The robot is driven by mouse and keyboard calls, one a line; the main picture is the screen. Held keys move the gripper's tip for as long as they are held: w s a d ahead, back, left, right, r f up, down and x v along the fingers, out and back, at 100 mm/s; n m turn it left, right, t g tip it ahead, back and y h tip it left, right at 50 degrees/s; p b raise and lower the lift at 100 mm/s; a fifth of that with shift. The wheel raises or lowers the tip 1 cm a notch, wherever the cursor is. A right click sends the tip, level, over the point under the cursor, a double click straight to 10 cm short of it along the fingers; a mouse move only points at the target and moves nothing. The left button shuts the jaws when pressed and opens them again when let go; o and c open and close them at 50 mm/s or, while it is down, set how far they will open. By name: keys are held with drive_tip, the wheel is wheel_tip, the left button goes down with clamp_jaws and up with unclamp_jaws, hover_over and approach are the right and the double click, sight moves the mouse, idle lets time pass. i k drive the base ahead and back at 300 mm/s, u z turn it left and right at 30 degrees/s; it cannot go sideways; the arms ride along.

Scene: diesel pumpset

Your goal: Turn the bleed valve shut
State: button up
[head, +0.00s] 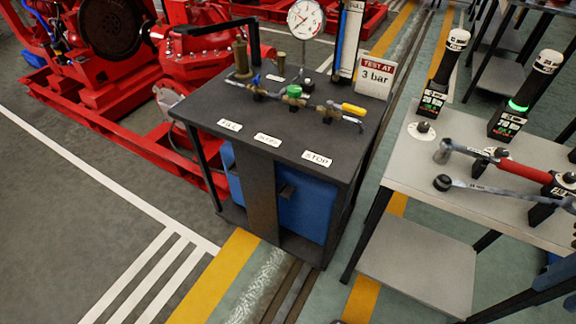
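A dark bench (210,95) carries a pipe run with several fittings. A blue-handled valve (257,83) is at its left, a green-knobbed valve (294,91) in the middle, and a yellow lever handle (353,110) at its right end, pointing roughly along the pipe. No readable label marks which one is the bleed valve, and I cannot tell whether it is open or shut. A round pressure gauge (305,18) stands behind the pipe. A sign (375,76) reads "TEST AT 3 bar". My gripper is not in view.
Labels on the bench's front include FILL (229,125) and STOP (317,158). A blue box (306,205) sits underneath. A grey table (400,165) with torque tools, one red-handled (523,171), stands close right. Red pump machinery (120,70) stands behind left. Floor at front left is clear.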

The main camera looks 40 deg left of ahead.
sight(293, 91)
drive_tip(key=u, duration=1.75)
drive_tip(key=k, duration=0.6)
drive_tip(key=u, duration=0.3)
drive_tip(key=i, duration=1.35)
drive_tip(key=z, duration=0.45)
